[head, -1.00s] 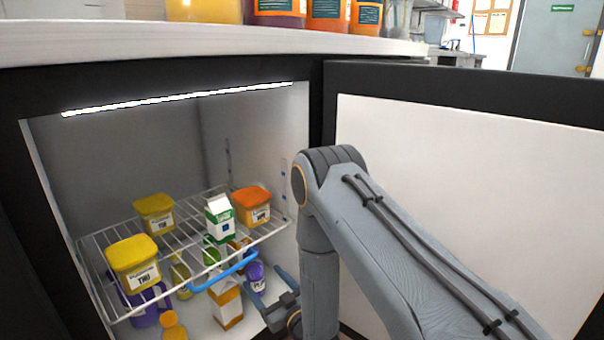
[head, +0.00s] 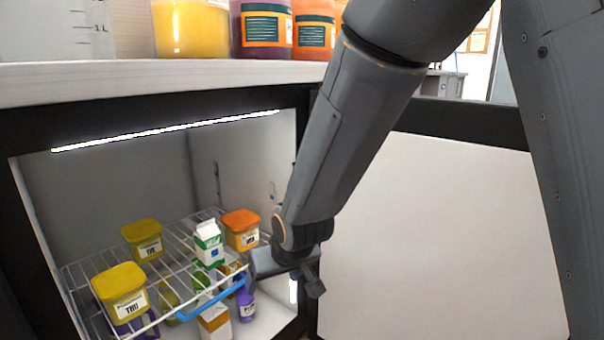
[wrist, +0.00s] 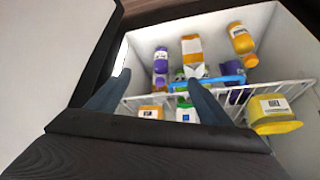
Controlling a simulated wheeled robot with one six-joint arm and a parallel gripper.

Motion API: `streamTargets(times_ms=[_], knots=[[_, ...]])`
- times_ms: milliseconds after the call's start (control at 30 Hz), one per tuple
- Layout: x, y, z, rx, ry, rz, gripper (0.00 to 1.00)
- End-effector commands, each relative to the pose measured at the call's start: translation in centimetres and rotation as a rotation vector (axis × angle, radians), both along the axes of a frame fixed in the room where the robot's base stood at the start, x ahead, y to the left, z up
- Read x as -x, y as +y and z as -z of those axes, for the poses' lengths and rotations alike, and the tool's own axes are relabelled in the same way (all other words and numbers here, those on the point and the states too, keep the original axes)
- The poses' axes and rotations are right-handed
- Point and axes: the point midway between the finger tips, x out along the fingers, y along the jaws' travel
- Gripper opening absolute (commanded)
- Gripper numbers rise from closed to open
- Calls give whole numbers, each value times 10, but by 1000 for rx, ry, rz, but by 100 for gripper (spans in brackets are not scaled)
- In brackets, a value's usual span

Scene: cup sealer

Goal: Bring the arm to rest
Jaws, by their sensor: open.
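My arm comes down from the upper right in the head view and bends at the wrist. My gripper (head: 300,280) is at the right front of the open fridge, near the shelf's right front corner. In the wrist view my gripper (wrist: 155,97) shows two fingers spread apart with nothing held between them. The wire shelf (head: 75,285) with its blue front handle (head: 212,299) lies beyond the fingers. In the head view the fingertips are partly hidden by the wrist, and I cannot tell their exact distance from the shelf.
The shelf holds yellow-lidded tubs (head: 120,290), an orange-lidded tub (head: 241,228) and a white-green carton (head: 207,243). Below are a purple bottle (head: 246,302) and an orange-white carton (head: 215,325). The fridge door (head: 440,240) stands open on the right. Jars (head: 262,28) stand on the counter (head: 150,80) above.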

Motion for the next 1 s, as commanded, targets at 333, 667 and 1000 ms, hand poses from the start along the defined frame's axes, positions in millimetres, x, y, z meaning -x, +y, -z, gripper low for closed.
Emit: streamTargets(times_ms=[333,667,1000], knots=[[149,-16,-64,83,250,-79,73],[237,-39,-89,128,402,-141,73],[263,-57,-118,147,459,-126,73]])
